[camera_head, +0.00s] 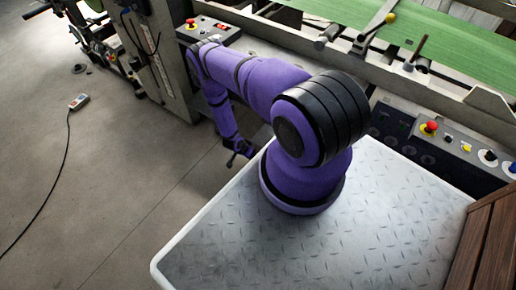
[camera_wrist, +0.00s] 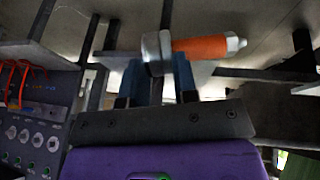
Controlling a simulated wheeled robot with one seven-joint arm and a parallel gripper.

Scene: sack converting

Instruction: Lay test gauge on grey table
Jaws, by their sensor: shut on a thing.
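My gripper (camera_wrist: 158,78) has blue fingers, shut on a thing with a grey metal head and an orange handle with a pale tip. I take this to be the test gauge (camera_wrist: 200,47); it lies crosswise, handle to the right in the wrist view. In the head view my gripper (camera_head: 238,153) hangs low beyond the left edge of my deck, small and dark, and the gauge cannot be made out there. I cannot identify the grey table for certain in either view.
Machinery with a green web (camera_head: 440,35) runs along the back right. A control panel (camera_head: 455,145) with red and yellow buttons stands right; another panel (camera_head: 208,31) is at the top. A pendant (camera_head: 79,102) with a cable lies on the open floor left. Grey knobs (camera_wrist: 25,133) show left in the wrist view.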

